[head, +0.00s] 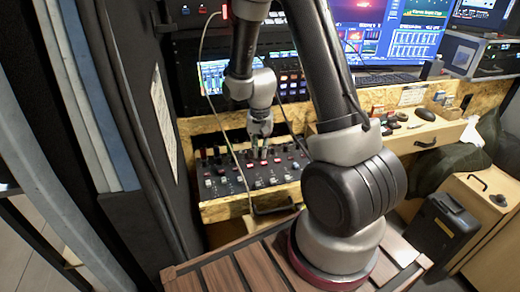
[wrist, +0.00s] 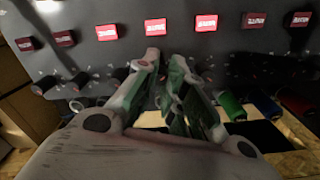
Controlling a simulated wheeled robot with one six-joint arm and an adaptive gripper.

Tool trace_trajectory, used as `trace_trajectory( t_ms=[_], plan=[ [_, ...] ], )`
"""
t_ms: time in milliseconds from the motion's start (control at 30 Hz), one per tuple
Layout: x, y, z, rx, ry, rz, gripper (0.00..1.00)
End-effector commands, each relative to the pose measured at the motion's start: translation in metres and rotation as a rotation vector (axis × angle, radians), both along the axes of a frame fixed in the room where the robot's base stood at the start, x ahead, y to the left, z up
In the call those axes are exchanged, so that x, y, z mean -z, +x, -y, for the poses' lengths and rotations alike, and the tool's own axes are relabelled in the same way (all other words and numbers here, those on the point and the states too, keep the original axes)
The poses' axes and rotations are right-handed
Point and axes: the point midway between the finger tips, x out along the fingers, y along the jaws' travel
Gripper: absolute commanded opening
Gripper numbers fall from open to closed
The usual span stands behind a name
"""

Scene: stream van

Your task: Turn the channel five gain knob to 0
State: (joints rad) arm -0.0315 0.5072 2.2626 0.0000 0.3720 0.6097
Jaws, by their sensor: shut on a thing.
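The mixer panel (head: 232,186) lies in a wooden frame below the screens in the head view. Several knobs stand along its back. My gripper (head: 260,152) reaches down to the panel near this row. In the wrist view my gripper (wrist: 168,92) is shut on a knob, with its fingers close together at the panel. The held knob is mostly hidden by the fingers, and I cannot read its channel or pointer. Dark knobs (wrist: 45,86) stand to the left of the fingers. A green knob (wrist: 231,106) and a blue knob (wrist: 265,105) stand to the right.
Several red lit labels, one being a label (wrist: 155,27), run across the panel beyond the fingers. A thin cable (head: 203,75) hangs in front of the rack. A wooden shelf (head: 425,133) with small items is at right. A black case (head: 440,227) stands below it.

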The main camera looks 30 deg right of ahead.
Motion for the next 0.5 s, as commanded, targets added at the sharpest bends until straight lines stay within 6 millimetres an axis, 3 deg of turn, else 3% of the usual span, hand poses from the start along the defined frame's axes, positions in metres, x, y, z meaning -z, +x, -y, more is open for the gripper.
trace_trajectory(
  t_ms=[500],
  plan=[
    [-0.0004, 0.0004, 0.0, -0.167, 0.0, 0.001, 0.0]
  ],
)
